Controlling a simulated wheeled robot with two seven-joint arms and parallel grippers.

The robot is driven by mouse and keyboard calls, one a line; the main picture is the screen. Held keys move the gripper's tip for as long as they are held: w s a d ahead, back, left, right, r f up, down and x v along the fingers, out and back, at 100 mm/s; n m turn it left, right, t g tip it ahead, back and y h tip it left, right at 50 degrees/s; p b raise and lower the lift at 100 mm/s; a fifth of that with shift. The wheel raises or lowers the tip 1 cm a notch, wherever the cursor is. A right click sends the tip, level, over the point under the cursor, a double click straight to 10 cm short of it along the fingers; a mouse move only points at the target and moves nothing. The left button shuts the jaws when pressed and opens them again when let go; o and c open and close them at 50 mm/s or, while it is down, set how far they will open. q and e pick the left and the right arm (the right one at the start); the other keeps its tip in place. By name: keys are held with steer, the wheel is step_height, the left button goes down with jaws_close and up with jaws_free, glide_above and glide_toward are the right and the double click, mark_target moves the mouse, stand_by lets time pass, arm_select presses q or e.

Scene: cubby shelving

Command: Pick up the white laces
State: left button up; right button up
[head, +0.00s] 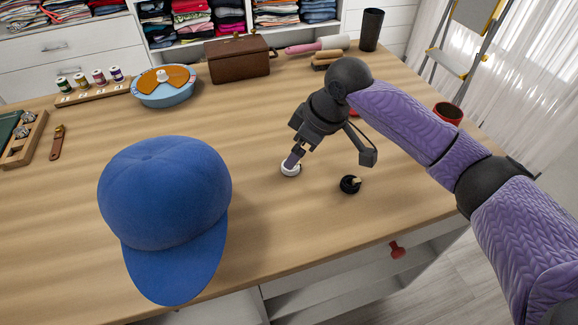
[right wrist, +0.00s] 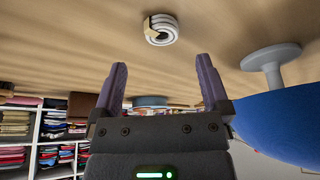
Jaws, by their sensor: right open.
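The white laces (head: 290,169) are a small coil lying on the wooden table, right of the blue cap. They also show in the right wrist view (right wrist: 161,29) as a white coil with a tan band, beyond the fingertips and roughly centred between them. My right gripper (head: 329,160) is open and empty over the table. In the head view, one of its fingers overlaps the far edge of the white coil; I cannot tell whether they touch. Both open fingers show in the right wrist view (right wrist: 161,64). My left gripper is not in view.
A black coil (head: 347,185) with a tan band lies right of the white laces. The blue cap (head: 165,195) takes up the table's left front. A blue dish (head: 165,95), brown box (head: 238,58) and red cup (head: 448,113) stand farther back. Bare tabletop surrounds the coils.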

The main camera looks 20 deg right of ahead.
mark_target(296, 170)
steer(key=x, duration=0.1)
steer(key=b+x, duration=0.1)
steer(key=x, duration=0.1)
steer(key=b+x, duration=0.1)
steer(key=x, duration=0.1)
steer(key=shift+s+d+f, duration=0.15)
steer(key=shift+s, duration=0.2)
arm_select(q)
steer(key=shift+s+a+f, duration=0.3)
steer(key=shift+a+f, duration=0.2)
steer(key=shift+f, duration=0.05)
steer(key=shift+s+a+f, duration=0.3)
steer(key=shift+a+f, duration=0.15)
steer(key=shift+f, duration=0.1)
